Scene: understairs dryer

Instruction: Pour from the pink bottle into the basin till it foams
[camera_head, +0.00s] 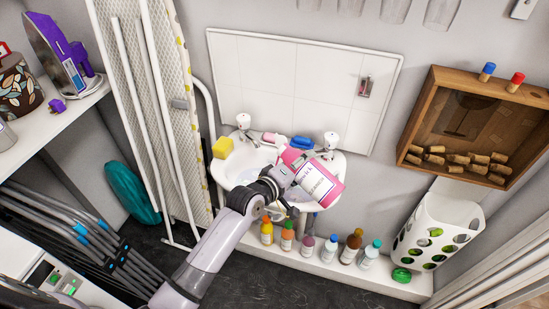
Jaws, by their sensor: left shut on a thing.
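The pink bottle (315,182) with a white label is tilted over the right part of the white basin (226,172). My left gripper (284,178) is shut on the bottle and reaches over the basin from the front. The gripper and bottle hide much of the bowl. I cannot tell whether liquid leaves the bottle or whether there is foam in the basin. My right gripper is not in view.
A yellow sponge (222,148) sits on the basin's left rim, between the taps' left side and the ironing board (172,100). Several small bottles (331,249) stand on a low ledge below. A wooden box with corks (470,125) hangs at right.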

